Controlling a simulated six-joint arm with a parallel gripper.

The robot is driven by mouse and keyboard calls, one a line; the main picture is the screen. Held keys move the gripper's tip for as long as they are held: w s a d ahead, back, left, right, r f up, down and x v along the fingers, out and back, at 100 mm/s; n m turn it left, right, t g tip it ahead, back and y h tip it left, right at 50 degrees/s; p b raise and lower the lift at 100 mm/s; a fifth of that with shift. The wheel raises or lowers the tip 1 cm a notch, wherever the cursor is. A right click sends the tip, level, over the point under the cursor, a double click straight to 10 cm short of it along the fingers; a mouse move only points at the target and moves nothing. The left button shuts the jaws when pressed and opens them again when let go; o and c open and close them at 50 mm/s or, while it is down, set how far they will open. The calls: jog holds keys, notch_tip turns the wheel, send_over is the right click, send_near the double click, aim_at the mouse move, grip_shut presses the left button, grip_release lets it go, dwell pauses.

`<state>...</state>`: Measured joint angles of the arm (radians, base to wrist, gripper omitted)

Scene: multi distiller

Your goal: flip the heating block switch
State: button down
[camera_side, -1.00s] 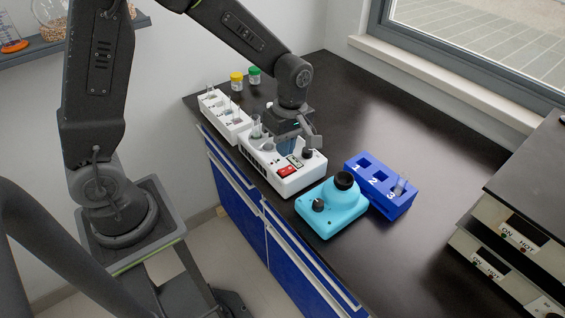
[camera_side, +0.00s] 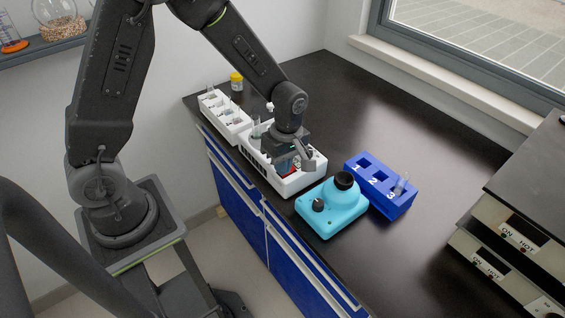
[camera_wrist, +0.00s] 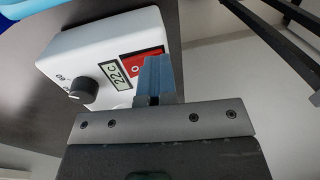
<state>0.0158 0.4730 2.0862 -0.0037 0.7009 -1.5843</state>
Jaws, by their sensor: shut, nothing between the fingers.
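The white heating block (camera_side: 300,181) stands on the black bench in the side view, with my gripper (camera_side: 287,168) low over its front end. In the wrist view the block (camera_wrist: 85,50) shows a black knob (camera_wrist: 84,90), a display reading 22C (camera_wrist: 117,75) and a red switch (camera_wrist: 136,62) marked O. My gripper (camera_wrist: 158,62) is shut and empty, its blue-grey fingertips over the right part of the red switch, hiding some of it. I cannot tell whether they touch it. In the side view only a bit of red shows beside the fingers.
A turquoise device (camera_side: 332,212) with a black cup stands just right of the block. A blue numbered rack (camera_side: 400,203) with a tube is beyond it. A white tube rack (camera_side: 222,118) and a yellow-capped jar (camera_side: 237,82) are behind.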

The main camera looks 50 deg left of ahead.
jog(key=shift+f, duration=0.1)
jog(key=shift+w+r, duration=0.3)
jog(key=shift+w, duration=0.45)
jog(key=shift+r, duration=0.1)
notch_tip(320, 180, up, 14)
jog(key=s, duration=0.1)
jog(key=shift+s, duration=0.35)
jog(key=s+r+m+t, duration=0.3)
jog(key=s+m, duration=0.4)
jog(key=m, duration=0.2)
jog(key=s+r+m+t, duration=0.4)
jog(key=s+m, duration=0.3)
jog(key=m, duration=0.2)
jog(key=shift+s+a+r, duration=0.2)
jog(key=shift+a+r, duration=0.1)
